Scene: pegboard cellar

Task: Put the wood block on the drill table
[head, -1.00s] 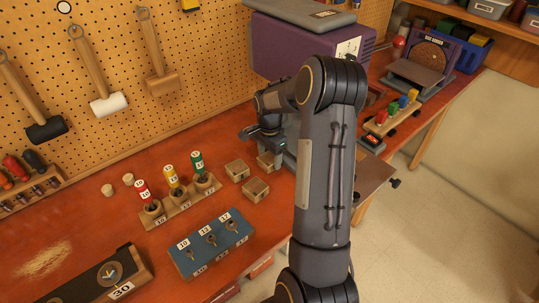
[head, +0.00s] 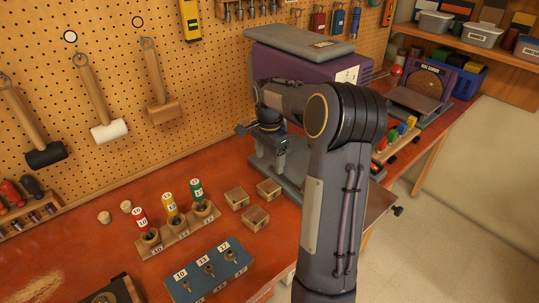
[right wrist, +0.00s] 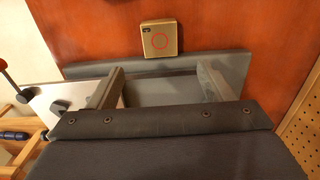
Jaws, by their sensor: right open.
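Three small wood blocks sit close together on the red bench, a left one (head: 236,198), a back one (head: 268,188) and a front one (head: 255,218). My right gripper (head: 268,128) is above and behind them, beside the drill press, and is touching none. The drill press has a purple head (head: 310,66) and a grey base (head: 292,178). A flat plate (head: 380,204), possibly the drill table, is partly hidden by my arm. My left gripper is not visible.
A peg rack (head: 182,232) and a blue block with numbered keys (head: 208,272) stand left of my arm. A disc sander (head: 420,90) and a rack of coloured tools (head: 398,140) are at the right. Mallets hang on the pegboard.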

